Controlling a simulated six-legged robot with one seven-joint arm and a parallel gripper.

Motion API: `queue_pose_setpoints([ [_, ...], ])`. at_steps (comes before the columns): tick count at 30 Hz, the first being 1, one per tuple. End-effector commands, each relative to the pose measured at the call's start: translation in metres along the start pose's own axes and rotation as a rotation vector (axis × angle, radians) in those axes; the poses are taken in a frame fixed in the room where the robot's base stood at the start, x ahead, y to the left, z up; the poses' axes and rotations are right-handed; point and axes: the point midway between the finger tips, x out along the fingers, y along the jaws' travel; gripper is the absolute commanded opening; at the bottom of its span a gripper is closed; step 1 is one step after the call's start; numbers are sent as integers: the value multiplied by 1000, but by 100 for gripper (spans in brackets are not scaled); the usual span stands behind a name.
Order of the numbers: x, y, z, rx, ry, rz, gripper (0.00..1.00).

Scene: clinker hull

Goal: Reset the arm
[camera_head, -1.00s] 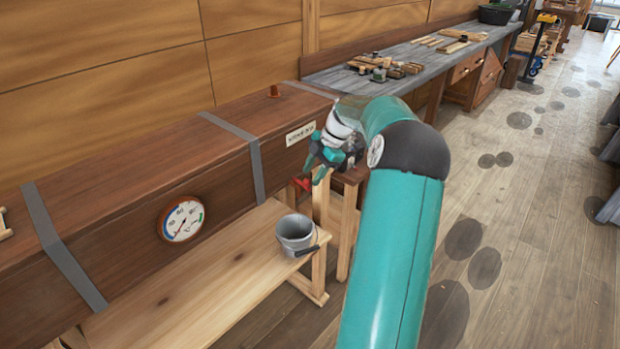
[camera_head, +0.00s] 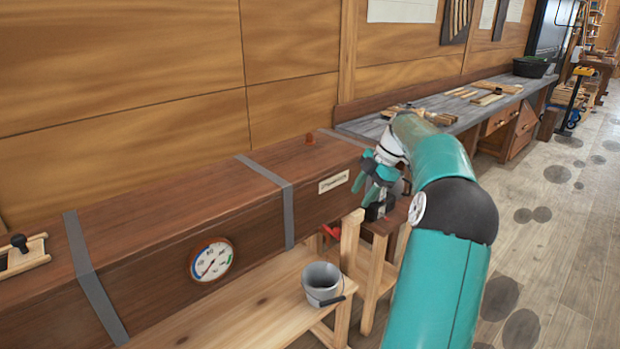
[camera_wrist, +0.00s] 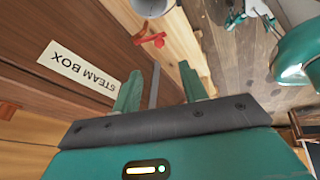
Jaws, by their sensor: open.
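My gripper (camera_head: 366,184) is beside the right end of the long wooden steam box (camera_head: 180,213), near its white label (camera_head: 334,181). In the wrist view its two teal fingers (camera_wrist: 162,92) stand apart with nothing between them, so it is open and empty. My teal arm reaches forward with a bent elbow. The label reads "STEAM BOX" in the wrist view (camera_wrist: 78,76).
A grey bucket (camera_head: 321,284) stands on the wooden bench (camera_head: 245,315) in front of the box. The box carries a round gauge (camera_head: 212,260) and grey straps. A long workbench (camera_head: 470,112) with wooden pieces runs behind my arm. The floor at right (camera_head: 560,240) is open.

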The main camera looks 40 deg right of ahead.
Motion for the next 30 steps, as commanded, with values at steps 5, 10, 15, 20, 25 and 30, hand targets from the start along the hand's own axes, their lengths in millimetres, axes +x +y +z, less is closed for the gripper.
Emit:
queue_pose_setpoints([
  [5, 0, 0, 0, 0, 0, 0, 43],
  [10, 3, 4, -22, 18, -19, -14, 43],
  [15, 14, 6, -99, 119, -106, -45, 43],
  [20, 25, -10, -181, 261, -207, -35, 43],
  [25, 33, -45, -254, 413, -288, 24, 43],
  [30, 39, -91, -311, 567, -326, 118, 43],
])
